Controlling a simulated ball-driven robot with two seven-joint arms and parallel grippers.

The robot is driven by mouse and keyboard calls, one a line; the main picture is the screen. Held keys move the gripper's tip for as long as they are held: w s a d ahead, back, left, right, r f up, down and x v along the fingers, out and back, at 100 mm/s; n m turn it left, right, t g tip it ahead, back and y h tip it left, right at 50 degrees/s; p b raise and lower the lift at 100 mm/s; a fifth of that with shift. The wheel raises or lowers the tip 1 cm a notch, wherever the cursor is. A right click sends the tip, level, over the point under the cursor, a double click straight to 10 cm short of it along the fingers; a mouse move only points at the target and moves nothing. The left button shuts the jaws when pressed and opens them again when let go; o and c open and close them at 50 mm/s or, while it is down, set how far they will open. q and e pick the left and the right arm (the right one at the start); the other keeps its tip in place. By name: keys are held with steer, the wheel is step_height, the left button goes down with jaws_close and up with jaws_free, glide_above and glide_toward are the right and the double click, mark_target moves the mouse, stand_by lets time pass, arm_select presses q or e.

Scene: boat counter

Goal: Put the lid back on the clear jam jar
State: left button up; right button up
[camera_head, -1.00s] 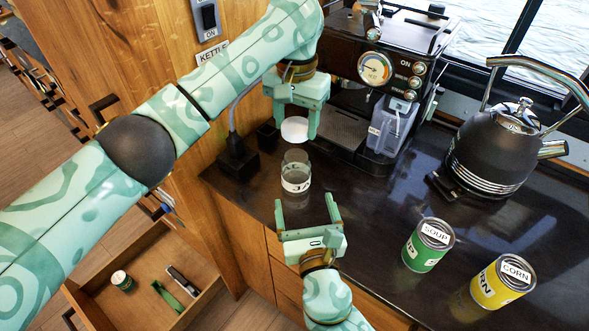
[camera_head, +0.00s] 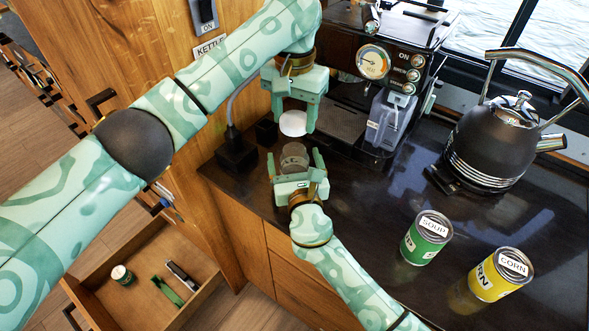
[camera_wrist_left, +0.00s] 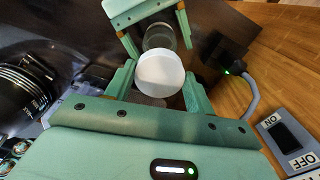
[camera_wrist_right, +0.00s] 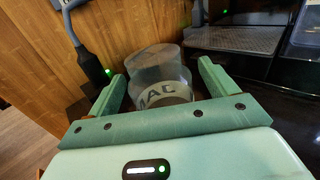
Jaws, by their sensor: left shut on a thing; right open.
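The white round lid (camera_head: 293,123) is held between the fingers of my left gripper (camera_head: 296,112), above the counter and a little behind the jar. In the left wrist view the lid (camera_wrist_left: 160,73) fills the space between the fingers. The clear jam jar (camera_head: 294,157) stands upright on the counter, its top uncovered. My right gripper (camera_head: 297,168) is open, with its fingers on either side of the jar. In the right wrist view the jar (camera_wrist_right: 160,80) shows between the fingers with a white lettered label; I cannot tell whether they touch it.
A coffee machine (camera_head: 395,70) stands behind the jar and a black kettle (camera_head: 492,140) at the right. A soup can (camera_head: 427,238) and a corn can (camera_head: 500,275) stand front right. An open drawer (camera_head: 140,312) juts out at lower left. The middle counter is clear.

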mark_target(294, 151)
steer(key=shift+w, duration=0.25)
steer(key=c, duration=1.5)
arm_select(q)
steer(key=shift+f, duration=2.5)
steer(key=shift+f, duration=0.1)
steer(key=shift+f, duration=0.8)
steer(key=shift+f, duration=0.6)
